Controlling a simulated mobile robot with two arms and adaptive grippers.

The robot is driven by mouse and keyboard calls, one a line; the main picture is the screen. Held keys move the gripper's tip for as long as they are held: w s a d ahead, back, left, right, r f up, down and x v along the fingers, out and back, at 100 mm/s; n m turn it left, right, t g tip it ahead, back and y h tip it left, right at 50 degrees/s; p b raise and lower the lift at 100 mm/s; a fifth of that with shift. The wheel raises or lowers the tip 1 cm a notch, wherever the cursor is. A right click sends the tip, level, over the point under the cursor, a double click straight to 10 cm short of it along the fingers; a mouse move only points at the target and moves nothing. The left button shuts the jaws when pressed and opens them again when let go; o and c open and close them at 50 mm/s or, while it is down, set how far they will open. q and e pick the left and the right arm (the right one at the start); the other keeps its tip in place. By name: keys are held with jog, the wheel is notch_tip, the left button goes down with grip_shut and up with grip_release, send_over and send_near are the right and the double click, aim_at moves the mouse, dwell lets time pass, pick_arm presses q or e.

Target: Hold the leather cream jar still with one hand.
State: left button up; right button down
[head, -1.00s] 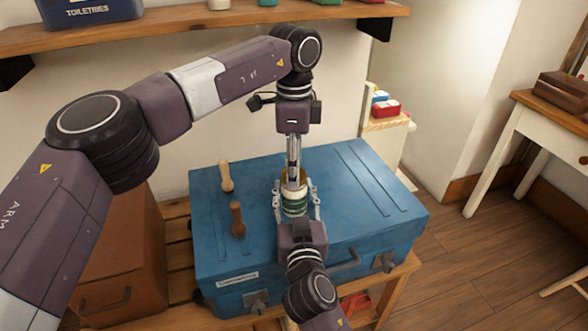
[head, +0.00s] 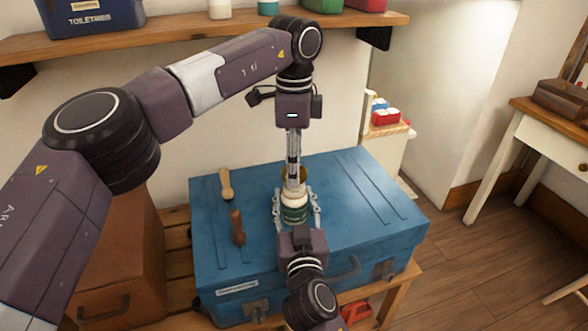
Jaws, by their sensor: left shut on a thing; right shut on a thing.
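The leather cream jar (head: 295,214), with a dark green label and a whitish upper part, stands upright on the blue suitcase (head: 350,215). My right gripper (head: 296,206) reaches in from the front, its fingers shut on the jar from both sides. My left gripper (head: 293,180) points straight down over the jar and is shut on a golden-brown lid (head: 302,174) at its top. The fingers partly hide the lid, so I cannot tell whether it touches the jar.
Two wooden-handled tools, a light one (head: 226,184) and a dark one (head: 238,228), lie on the suitcase left of the jar. A wall shelf (head: 200,30) with containers is above. The suitcase's right side is clear.

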pick_arm(q)
jog(key=shift+r, duration=1.5)
pick_arm(e)
jog(key=c, duration=1)
grip_release()
